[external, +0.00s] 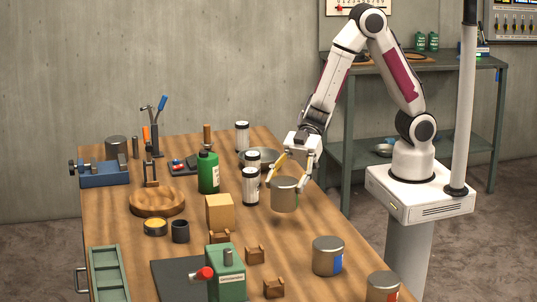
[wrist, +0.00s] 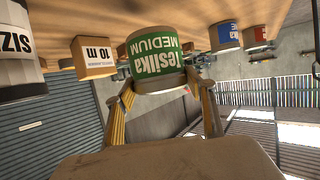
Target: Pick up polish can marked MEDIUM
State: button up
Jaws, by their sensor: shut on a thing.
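The polish can marked MEDIUM (wrist: 155,52) has a green band with upside-down lettering in the wrist view. In the external view it is a plain metal can (external: 285,196), its label turned away. My gripper (external: 285,184) is shut on it, one finger on each side, near the table's right edge. The can looks upright; I cannot tell clearly whether its base is clear of the table. Two similar cans stand nearer the external camera: one with a blue label (external: 328,257) and one with a red label (external: 383,287).
A wooden block (external: 220,211), a green bottle (external: 208,172) and a green machine (external: 226,271) are further left. Bare table (external: 300,229) lies between the held can and the blue-label can.

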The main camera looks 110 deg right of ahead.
jog(key=shift+r, duration=2.5)
